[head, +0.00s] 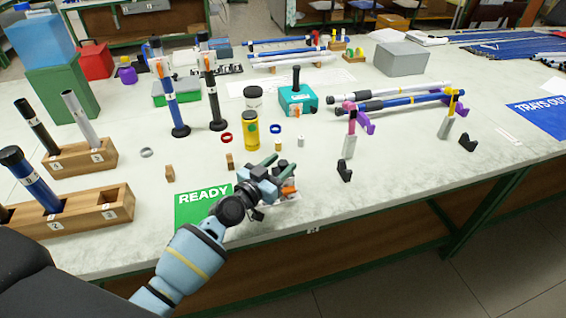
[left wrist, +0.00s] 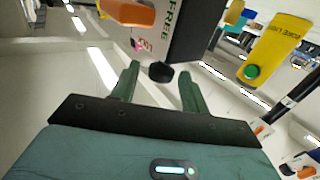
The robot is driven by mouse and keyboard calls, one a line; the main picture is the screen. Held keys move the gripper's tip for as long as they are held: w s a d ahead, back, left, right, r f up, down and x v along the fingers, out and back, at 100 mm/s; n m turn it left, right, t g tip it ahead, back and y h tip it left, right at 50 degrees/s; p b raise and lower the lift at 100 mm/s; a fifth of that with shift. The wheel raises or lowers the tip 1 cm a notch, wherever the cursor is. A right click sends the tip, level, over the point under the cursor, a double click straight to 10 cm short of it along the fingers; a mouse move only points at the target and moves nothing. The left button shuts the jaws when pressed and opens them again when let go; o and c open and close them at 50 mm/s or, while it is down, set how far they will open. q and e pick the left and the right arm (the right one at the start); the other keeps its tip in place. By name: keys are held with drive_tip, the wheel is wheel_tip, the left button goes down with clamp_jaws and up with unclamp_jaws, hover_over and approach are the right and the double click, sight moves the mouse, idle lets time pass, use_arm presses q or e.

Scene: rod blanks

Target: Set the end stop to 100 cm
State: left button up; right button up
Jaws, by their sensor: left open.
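My left gripper (head: 277,161) is open and empty near the front edge of the table, right of the green READY mat (head: 190,211). In the left wrist view, its two green fingers (left wrist: 160,82) stand apart. A grey block (left wrist: 180,36) marked FREE, with an orange lever (left wrist: 131,13) and a black knob (left wrist: 162,72), is just beyond them. The knob appears between the fingertips; I cannot tell whether they touch it. This block may be the end stop. In the head view, the orange lever (head: 288,190) shows behind the gripper, which hides most of the block. No 100 cm mark is readable.
A yellow bottle (head: 251,133) and a teal box (head: 297,101) stand behind the gripper. Wooden racks (head: 90,214) with tubes stand left. The front right table strip is clear.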

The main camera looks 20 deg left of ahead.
use_arm(q)
drive_tip(key=shift+x, duration=0.75)
drive_tip(key=shift+c, duration=0.3)
clamp_jaws()
